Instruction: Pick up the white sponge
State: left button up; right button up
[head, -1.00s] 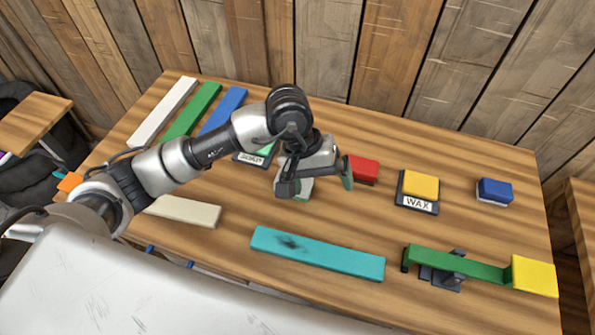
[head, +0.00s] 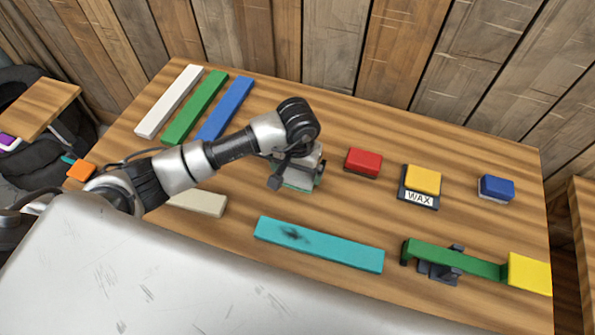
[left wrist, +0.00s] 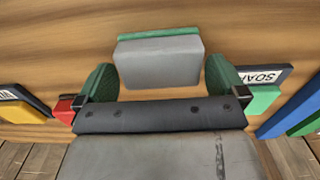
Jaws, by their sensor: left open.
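The white sponge (left wrist: 158,62), a pale grey-white block with a green layer along its far edge, lies on the table between my gripper's fingers in the left wrist view. In the head view only part of the sponge (head: 299,184) shows below my left gripper (head: 296,177). The gripper is open. Its two green-padded fingers (left wrist: 160,78) stand left and right of the sponge in the wrist view, with gaps on both sides. The wrist hides much of the sponge in the head view.
A red block (head: 363,162), yellow wax block (head: 422,180) and blue block (head: 495,188) stand to the right. A green soap block (left wrist: 262,99) lies close by. A teal plank (head: 320,245) lies in front. Bare table surrounds the sponge.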

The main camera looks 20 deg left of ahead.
aim_at(301, 174)
pick_arm(q)
jog(key=shift+f, duration=0.85)
jog(key=c, duration=0.6)
jog(key=shift+r, duration=0.1)
jog(key=shift+r, duration=0.4)
jog(key=r, duration=0.1)
jog(key=r+b, duration=0.1)
jog(key=d+r, duration=0.1)
jog(key=shift+s+r, duration=0.25)
jog(key=shift+r, duration=0.1)
jog(key=s+d+r+b, duration=0.1)
jog(key=d+r, duration=0.1)
jog(key=d, duration=0.1)
jog(key=s+d+r, duration=0.2)
jog(key=d, duration=0.1)
jog(key=s+d+r+b, duration=0.1)
jog(key=s+d+r, duration=0.1)
jog(key=d, duration=0.1)
jog(key=shift+s+d+r+b, duration=0.1)
jog(key=shift+s+r+b, duration=0.1)
jog(key=shift+b, duration=0.1)
